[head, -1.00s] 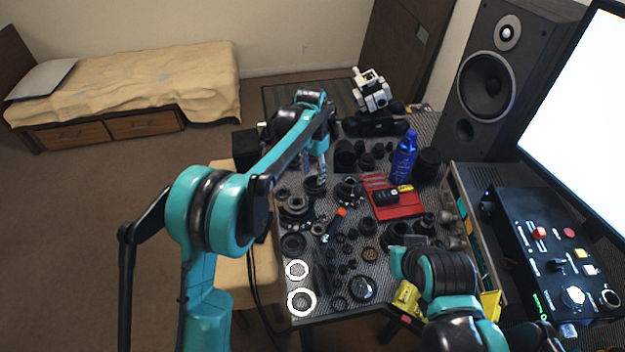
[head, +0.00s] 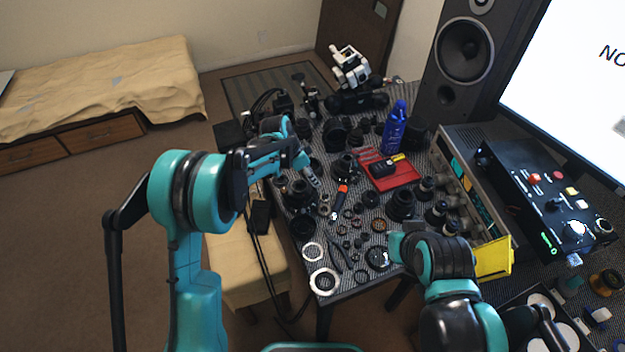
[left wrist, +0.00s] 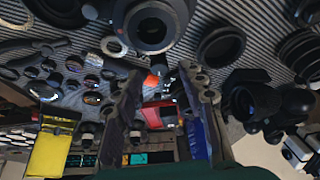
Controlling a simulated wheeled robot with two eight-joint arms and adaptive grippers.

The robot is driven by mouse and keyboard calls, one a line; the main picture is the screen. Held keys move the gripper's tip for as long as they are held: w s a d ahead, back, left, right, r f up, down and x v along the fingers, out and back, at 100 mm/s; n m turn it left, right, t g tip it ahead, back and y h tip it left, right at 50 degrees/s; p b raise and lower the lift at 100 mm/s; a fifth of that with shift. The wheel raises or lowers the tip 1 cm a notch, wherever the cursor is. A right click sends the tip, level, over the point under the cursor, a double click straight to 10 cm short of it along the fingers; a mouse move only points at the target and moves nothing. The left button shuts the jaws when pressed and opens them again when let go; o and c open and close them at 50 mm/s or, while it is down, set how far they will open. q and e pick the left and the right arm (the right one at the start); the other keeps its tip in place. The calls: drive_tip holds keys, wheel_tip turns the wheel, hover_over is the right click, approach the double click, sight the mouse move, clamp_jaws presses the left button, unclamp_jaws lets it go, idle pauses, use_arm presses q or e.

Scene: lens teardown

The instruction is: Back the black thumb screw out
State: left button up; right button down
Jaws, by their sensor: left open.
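My left gripper (head: 312,178) reaches in over the left side of the cluttered table, among black lens parts. In the left wrist view its two fingers (left wrist: 158,85) stand wide apart with nothing held between them. A black lens body (left wrist: 150,22) with a pale ring lies just beyond the fingertips at the top of that view, apart from them. I cannot pick out the black thumb screw for certain among the many small dark parts. My right arm (head: 445,262) is at the table's right front; its gripper cannot be made out.
A red tray (head: 408,178) holds a black and yellow tool. A blue bottle (head: 394,132) stands behind it. An orange-tipped tool (head: 340,198), pale rings (head: 324,281) and several lens parts crowd the table. A control box (head: 540,205) and speaker stand at the right.

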use_arm(q)
drive_tip(key=shift+x, duration=0.95)
clamp_jaws()
drive_tip(key=shift+n, duration=0.4)
drive_tip(key=n, duration=0.1)
drive_tip(key=n+t+y, duration=0.1)
drive_tip(key=n, duration=0.1)
drive_tip(key=shift+s+d+n, duration=0.1)
drive_tip(key=shift+s+n, duration=0.05)
drive_tip(key=shift+n, duration=0.15)
drive_tip(key=shift+n+t+y+b, duration=0.3)
drive_tip(key=shift+n+t+y, duration=0.3)
drive_tip(key=shift+n, duration=1.1)
